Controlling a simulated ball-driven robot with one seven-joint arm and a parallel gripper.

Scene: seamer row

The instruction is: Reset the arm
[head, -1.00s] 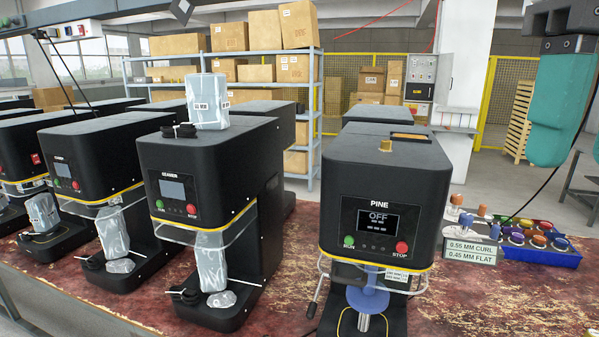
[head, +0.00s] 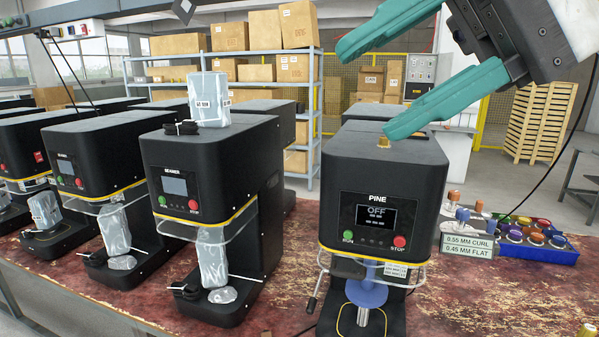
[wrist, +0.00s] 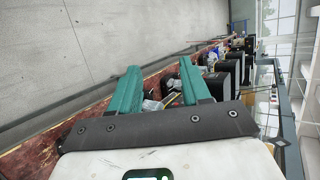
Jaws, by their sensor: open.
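My gripper (head: 372,82) is in the upper right of the head view, with its two teal fingers spread wide and nothing between them. The fingers point to the left, above and in front of the PINE machine (head: 385,262), a black seamer whose screen reads OFF. In the wrist view my gripper (wrist: 158,78) also shows its two fingers apart and empty. A blue spool-like part (head: 366,292) sits under the PINE machine's head on a metal post.
More black seamers (head: 205,165) stand in a row to the left, several holding wrapped packages. A wrapped block (head: 208,98) rests on one. A blue rack of colored caps (head: 530,240) and a label stand (head: 468,245) are at the right. Shelves of boxes (head: 275,70) stand behind.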

